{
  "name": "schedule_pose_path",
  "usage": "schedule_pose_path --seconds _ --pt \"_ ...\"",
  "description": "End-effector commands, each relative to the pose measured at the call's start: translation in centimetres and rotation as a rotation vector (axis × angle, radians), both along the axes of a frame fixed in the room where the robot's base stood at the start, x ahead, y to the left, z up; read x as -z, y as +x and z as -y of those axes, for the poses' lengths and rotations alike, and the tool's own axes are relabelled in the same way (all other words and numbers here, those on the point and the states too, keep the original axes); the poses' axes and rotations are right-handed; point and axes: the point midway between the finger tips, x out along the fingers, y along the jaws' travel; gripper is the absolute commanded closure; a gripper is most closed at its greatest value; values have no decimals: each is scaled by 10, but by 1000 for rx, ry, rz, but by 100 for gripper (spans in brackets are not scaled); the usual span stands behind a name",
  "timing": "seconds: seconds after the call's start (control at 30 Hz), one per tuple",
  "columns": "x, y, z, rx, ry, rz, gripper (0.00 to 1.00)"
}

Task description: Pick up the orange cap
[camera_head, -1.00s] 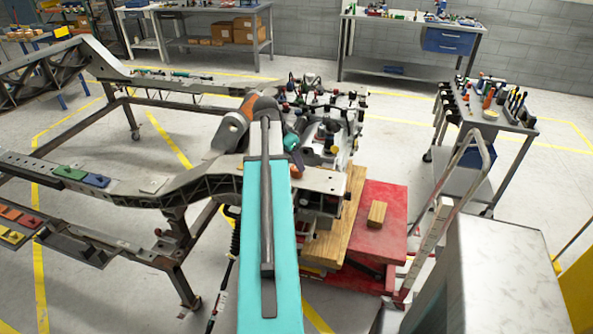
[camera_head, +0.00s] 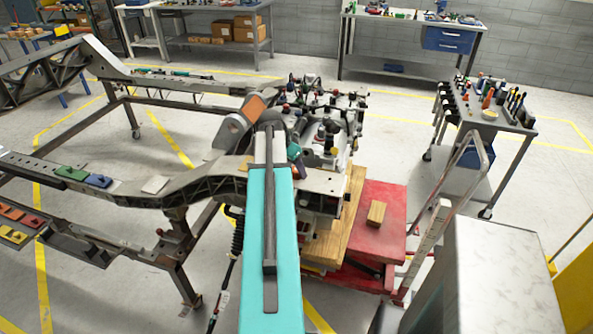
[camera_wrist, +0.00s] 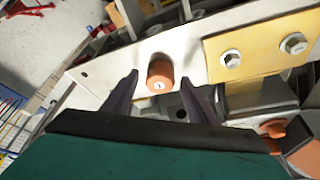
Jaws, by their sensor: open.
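An orange cap (camera_wrist: 160,73) with a pale mark on its end sits on a light metal plate (camera_wrist: 195,48) in the wrist view. My gripper (camera_wrist: 160,79) is open. Its two dark fingers reach up from below, one on each side of this cap, with small gaps and nothing held.
A yellow plate (camera_wrist: 262,50) with bolts lies right of the cap. In the head view, the chassis frame (camera_head: 150,192) spans the left. A red lift cart (camera_head: 388,218) with a wood block (camera_head: 376,213) stands right of my arm. A tool cart (camera_head: 495,118) is farther right.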

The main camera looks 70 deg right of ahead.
Motion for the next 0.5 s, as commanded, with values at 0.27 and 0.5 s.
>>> schedule_pose_path --seconds 0.27,0.5 --pt "9 -2 3 1 0 0 47" --pt "9 -2 3 1 0 0 47"
